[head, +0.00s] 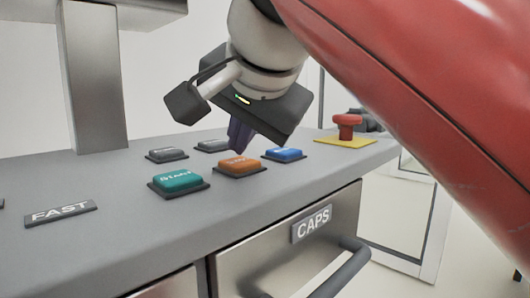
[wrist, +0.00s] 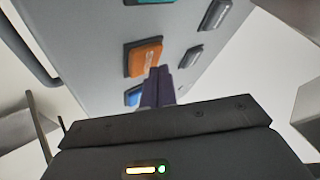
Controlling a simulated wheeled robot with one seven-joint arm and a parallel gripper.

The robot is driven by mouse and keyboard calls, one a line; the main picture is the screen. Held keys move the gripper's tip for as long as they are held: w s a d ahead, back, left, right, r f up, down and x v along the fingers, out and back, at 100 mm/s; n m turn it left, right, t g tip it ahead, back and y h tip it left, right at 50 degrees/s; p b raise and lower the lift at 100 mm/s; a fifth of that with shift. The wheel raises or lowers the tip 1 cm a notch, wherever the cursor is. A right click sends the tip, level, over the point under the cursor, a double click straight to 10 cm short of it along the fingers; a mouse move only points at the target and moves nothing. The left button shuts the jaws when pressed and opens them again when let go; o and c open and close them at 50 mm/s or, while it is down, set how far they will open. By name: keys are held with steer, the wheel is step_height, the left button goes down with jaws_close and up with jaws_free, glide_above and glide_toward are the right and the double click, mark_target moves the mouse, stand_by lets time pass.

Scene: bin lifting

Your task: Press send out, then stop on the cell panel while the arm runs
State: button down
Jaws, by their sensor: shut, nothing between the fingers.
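The cell panel is a grey counter top (head: 110,185) with several square buttons. A teal button (head: 178,180) reads START. An orange button (head: 240,167) and a blue button (head: 285,154) stand to its right, their labels too small to read. Two grey buttons, one at left (head: 166,154) and one at right (head: 213,145), sit behind them. My gripper (head: 239,148) is shut and empty, fingers pointing down at the orange button's back edge. In the wrist view the fingertips (wrist: 159,70) overlap the orange button's (wrist: 144,58) edge. I cannot tell whether they touch it.
A red mushroom knob (head: 347,122) stands on a yellow plate (head: 346,142) at right. A FAST label (head: 61,212) lies at left. A metal post (head: 93,75) rises at back left. Below the counter edge is a CAPS drawer (head: 290,255) with a dark handle (head: 342,272).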

mark_target(241, 163)
steer(key=shift+r, duration=0.4)
step_height(241, 163, up, 5)
steer(key=p, duration=0.5)
steer(key=shift+s, duration=0.1)
stand_by(0.4)
